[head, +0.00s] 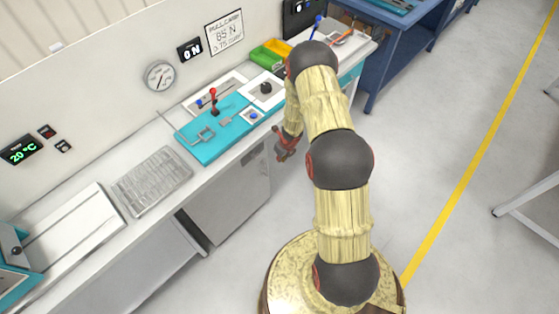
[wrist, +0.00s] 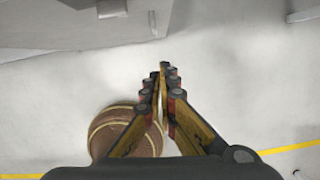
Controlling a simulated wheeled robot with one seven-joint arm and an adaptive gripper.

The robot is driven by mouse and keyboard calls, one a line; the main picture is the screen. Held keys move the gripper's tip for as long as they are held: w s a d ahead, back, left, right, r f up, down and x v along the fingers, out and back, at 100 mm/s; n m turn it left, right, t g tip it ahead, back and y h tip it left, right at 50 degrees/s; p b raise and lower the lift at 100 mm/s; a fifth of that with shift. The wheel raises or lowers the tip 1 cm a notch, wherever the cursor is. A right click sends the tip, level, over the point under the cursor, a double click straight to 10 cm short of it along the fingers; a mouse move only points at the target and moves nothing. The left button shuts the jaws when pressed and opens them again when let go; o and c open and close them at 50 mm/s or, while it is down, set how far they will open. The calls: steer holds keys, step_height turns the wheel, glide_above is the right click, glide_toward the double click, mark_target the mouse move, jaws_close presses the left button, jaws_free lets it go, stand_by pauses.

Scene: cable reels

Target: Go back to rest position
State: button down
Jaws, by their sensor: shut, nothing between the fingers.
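My gripper (head: 284,154) hangs low in front of the workbench in the head view, its fingers pointing down beside the cabinet front. In the wrist view my gripper (wrist: 163,70) is shut, with the fingertips together and nothing between them. It is over open floor and apart from the bench. My arm is bent, rising from my base and folding over toward the bench.
The long bench holds a teal fixture plate (head: 215,137) with a red-knobbed lever, a ribbed grey tray (head: 152,180) and green and yellow bins (head: 270,54). A blue bench (head: 392,45) stands behind.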

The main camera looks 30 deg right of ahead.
steer(key=shift+p+v, duration=0.45)
steer(key=shift+v, duration=1.8)
